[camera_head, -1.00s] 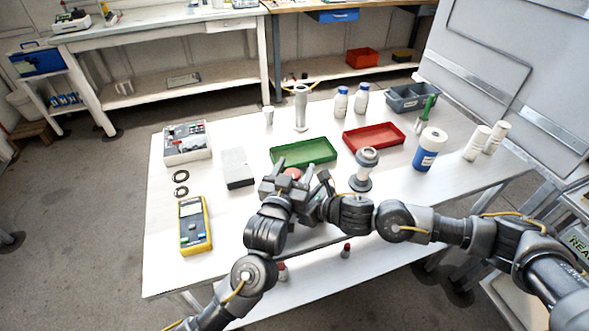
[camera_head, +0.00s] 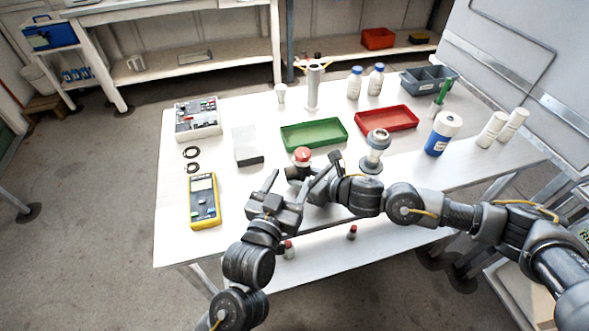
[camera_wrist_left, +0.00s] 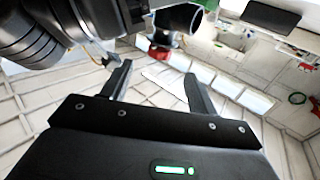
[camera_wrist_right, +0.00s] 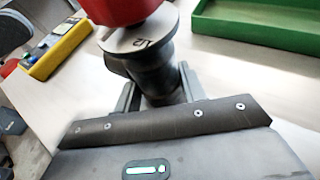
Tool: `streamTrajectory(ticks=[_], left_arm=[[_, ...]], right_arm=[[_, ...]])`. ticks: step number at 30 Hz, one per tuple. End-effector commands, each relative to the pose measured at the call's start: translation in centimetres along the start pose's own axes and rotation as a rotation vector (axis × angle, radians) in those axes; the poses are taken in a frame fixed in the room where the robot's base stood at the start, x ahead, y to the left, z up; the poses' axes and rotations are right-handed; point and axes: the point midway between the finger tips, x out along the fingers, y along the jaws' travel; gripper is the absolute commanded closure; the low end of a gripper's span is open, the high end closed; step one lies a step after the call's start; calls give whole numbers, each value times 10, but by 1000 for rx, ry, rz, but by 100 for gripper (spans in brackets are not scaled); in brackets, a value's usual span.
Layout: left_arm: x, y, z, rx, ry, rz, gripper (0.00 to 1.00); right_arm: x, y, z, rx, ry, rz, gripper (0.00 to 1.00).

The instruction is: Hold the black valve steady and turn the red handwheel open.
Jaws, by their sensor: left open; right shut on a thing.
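The black valve (camera_wrist_right: 157,75) stands between the fingers of my right gripper (camera_wrist_right: 158,84), which is shut on its body. The red handwheel (camera_head: 302,155) sits on top of the valve, above a pale marked disc (camera_wrist_right: 140,40) seen in the right wrist view. My left gripper (camera_wrist_left: 158,68) is open and empty, on the near side of the valve and apart from the handwheel. The handwheel also shows beyond its fingertips in the left wrist view (camera_wrist_left: 158,52). In the head view the grippers hide part of the valve body.
A green tray (camera_head: 314,147) lies just behind the valve, with a red tray (camera_head: 386,119) right of it. A metal fitting (camera_head: 375,150) stands close to my right gripper. The table's front edge is near.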

Motion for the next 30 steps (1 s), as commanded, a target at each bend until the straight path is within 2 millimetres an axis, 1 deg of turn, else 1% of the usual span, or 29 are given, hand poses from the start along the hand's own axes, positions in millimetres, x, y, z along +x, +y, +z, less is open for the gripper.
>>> streamTrajectory(ticks=[3,11,14,17,20,23,26,30], left_arm=[[-5,0,0,0,0,0,41],[-6,0,0,1,0,0,41],[-3,0,-2,4,14,10,41],[7,0,-10,14,68,56,41],[22,3,-22,23,150,159,41],[37,4,-30,20,210,310,41],[47,2,-30,3,214,471,41],[54,-12,-23,-38,140,652,41]], right_arm=[[0,0,0,0,0,0,90],[0,0,0,0,0,0,90],[0,0,0,0,0,0,90],[0,0,0,0,0,0,90],[0,0,0,0,0,0,90],[0,0,0,0,-1,0,90],[0,0,0,0,-1,0,90],[0,0,0,0,-1,0,90]])
